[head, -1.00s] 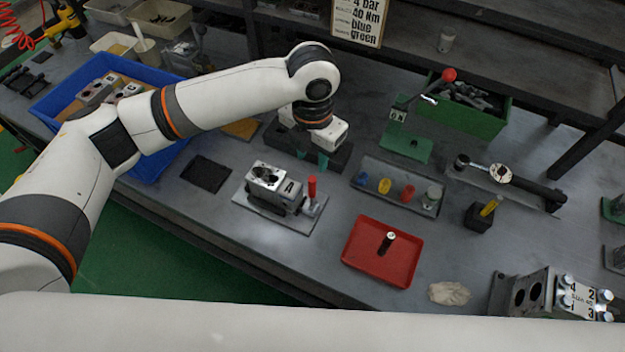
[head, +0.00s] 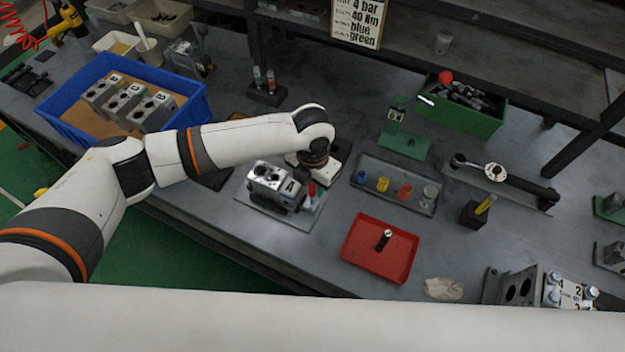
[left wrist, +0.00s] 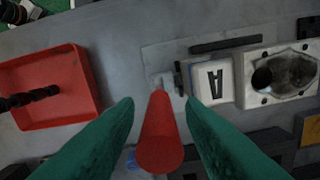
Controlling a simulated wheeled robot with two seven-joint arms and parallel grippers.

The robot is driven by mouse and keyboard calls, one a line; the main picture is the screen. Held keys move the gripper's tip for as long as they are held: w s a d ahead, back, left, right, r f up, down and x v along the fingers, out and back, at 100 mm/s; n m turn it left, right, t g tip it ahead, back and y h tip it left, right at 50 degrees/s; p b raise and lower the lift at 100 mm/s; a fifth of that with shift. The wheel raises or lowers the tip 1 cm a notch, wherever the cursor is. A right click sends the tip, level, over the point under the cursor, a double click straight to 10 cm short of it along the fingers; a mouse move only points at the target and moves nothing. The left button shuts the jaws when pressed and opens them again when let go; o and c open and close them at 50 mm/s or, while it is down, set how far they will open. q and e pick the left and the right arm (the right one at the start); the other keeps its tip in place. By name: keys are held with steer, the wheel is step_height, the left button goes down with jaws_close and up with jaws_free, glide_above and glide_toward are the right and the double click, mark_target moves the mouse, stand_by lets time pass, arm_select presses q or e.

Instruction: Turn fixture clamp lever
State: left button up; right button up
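The valve block marked A (head: 277,182) is seated in the clamp fixture on a grey plate (head: 304,220). The red clamp lever (head: 312,190) stands upright at the block's right side. My left gripper is over the lever, its fingers mostly hidden in the head view behind the wrist. In the left wrist view, the two green fingers (left wrist: 160,108) are open, one on each side of the red lever (left wrist: 160,135), with a gap visible on both sides. My right gripper is not in view.
A red tray (head: 350,262) with a dark bolt lies in front. A grey tray (head: 400,200) of coloured caps is to the right. A blue crate (head: 63,128) with valve blocks is at the left. A green stand (head: 402,145) and torque wrench (head: 510,178) are farther right.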

arm_select(q)
jaws_close()
steer(key=shift+d, duration=0.15)
steer(key=s+d+f+t+y+b, duration=0.1)
steer(key=s+d+t+y, duration=0.1)
steer(key=d+y, duration=0.3)
steer(key=shift+s+d+f+t+y, duration=0.15)
steer(key=shift+f+t+y, duration=0.25)
steer(key=shift+y, duration=0.3)
stand_by(0.3)
steer(key=shift+o, duration=0.8)
jaws_free()
